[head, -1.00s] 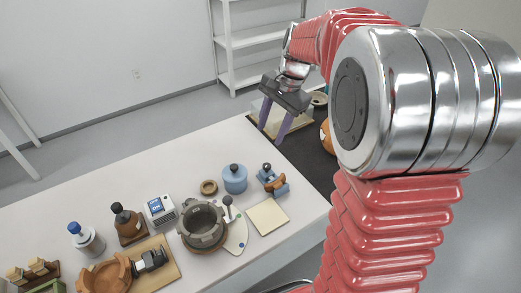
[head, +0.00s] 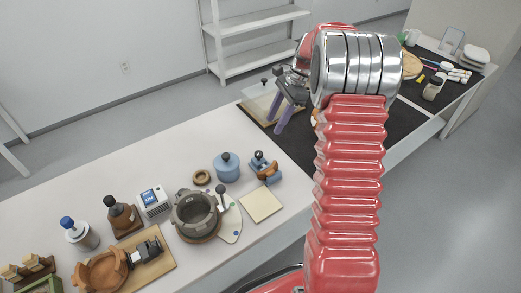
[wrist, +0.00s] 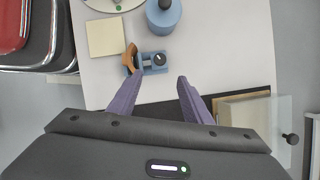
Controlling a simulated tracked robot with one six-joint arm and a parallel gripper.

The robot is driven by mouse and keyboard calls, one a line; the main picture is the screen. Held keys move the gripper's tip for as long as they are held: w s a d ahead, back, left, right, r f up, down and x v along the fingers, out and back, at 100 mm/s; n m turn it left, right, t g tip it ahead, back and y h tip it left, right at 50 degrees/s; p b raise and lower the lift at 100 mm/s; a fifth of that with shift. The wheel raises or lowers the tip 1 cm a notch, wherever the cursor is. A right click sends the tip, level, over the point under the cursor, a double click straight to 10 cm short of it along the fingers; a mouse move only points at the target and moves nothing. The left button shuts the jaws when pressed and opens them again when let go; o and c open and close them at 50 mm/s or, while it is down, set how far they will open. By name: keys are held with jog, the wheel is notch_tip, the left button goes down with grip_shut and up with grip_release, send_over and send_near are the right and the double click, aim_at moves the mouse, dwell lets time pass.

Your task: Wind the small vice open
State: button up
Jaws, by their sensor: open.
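The small vice (head: 265,168) is blue with a dark knob on top and an orange-brown curved piece at its front. It stands on the white table near the edge of the black mat. In the wrist view the vice (wrist: 152,60) lies ahead of and between my fingertips, with the orange-brown piece (wrist: 130,60) on its left side. I cannot tell whether that piece is clamped in the jaws. My gripper (head: 283,116) is open and empty, above the black mat beyond the vice. Its two purple fingers also show in the wrist view (wrist: 155,90), apart from the vice.
A blue lidded jar (head: 227,168) stands close beside the vice, with a cream square pad (head: 261,205) in front. A grey ring-shaped vessel (head: 196,212) is to the left. A clear box (head: 262,100) stands near my gripper.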

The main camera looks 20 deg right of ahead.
aim_at(259, 153)
jog(key=x, duration=1.4)
jog(key=shift+d, duration=0.1)
jog(key=shift+c, duration=0.4)
jog(key=c, duration=0.9)
jog(key=shift+a, duration=0.2)
jog(key=shift+c, duration=0.4)
jog(key=shift+d, duration=0.15)
